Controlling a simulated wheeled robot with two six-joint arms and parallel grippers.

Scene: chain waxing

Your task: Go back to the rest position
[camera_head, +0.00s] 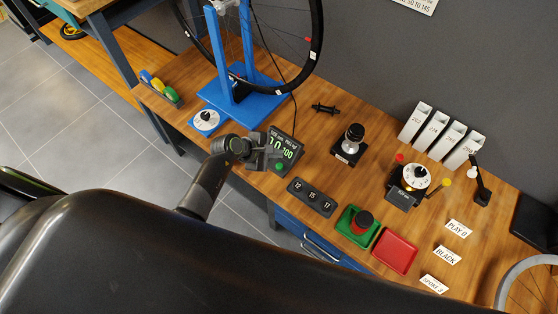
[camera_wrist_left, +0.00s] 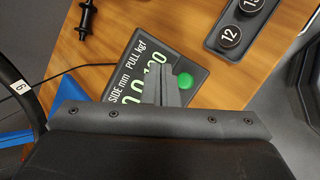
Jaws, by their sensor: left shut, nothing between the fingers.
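My left gripper (camera_head: 264,152) is shut and empty over the wooden workbench (camera_head: 315,140). It hovers by the black display box (camera_head: 288,143) with green digits and a green button. In the left wrist view the closed fingers (camera_wrist_left: 160,88) cover part of the display face (camera_wrist_left: 139,65), next to the green button (camera_wrist_left: 185,81). I cannot tell the exact gap between fingertips and box. My right gripper does not show in either view.
A blue wheel stand (camera_head: 232,90) holds a wheel behind the gripper. A numbered black tray (camera_head: 312,197) lies to the right, with a green tray (camera_head: 343,221) and a red tray (camera_head: 394,252) beyond. A dial device (camera_head: 411,180) and several white boxes (camera_head: 437,129) stand at the back right.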

